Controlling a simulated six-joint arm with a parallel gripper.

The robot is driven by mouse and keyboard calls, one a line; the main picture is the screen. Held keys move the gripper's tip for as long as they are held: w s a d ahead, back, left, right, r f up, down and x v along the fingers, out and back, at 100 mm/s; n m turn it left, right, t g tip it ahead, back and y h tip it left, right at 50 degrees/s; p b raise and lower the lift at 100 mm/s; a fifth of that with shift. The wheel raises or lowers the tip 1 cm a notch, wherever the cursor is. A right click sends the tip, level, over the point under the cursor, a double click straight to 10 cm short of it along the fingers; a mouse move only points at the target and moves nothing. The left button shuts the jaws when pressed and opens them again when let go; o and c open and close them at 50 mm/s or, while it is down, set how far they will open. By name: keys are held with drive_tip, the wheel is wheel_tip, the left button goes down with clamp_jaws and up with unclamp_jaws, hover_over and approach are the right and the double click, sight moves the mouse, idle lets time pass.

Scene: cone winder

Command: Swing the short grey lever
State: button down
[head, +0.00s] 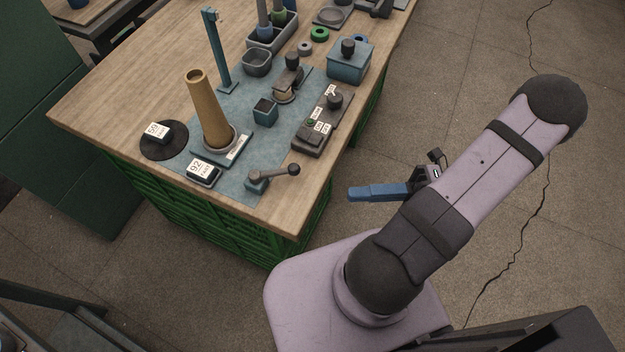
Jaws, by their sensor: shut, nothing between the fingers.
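The short grey lever (276,173) is on the blue mat near the table's front right corner. Its arm runs from a blue base block at the left to a round dark knob at the right, pointing towards the table's right edge. My gripper (350,193) is off the table, to the right of the lever and apart from it. Its blue fingers point left and are shut with nothing between them.
A tan cone (207,112) stands left of the lever, with a label block (203,172) marked 92 in front. A dark control box (320,132) with a knob sits behind the lever. A blue box (349,66) stands farther back. Open floor lies right of the table (90,105).

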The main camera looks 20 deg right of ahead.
sight(312, 189)
drive_tip(key=shift+s+d+f+n+t, duration=0.1)
drive_tip(key=shift+s+n+t, duration=0.3)
drive_tip(key=shift+s+n, duration=0.55)
drive_tip(key=shift+w, duration=0.25)
drive_tip(key=x, duration=0.3)
drive_tip(key=w+x, duration=0.1)
drive_tip(key=x, duration=0.3)
drive_tip(key=w+p+x, duration=0.1)
drive_tip(key=x, duration=0.2)
drive_tip(key=shift+w+r, duration=0.3)
drive_tip(key=shift+w+d+r, duration=0.1)
drive_tip(key=shift+w, duration=0.5)
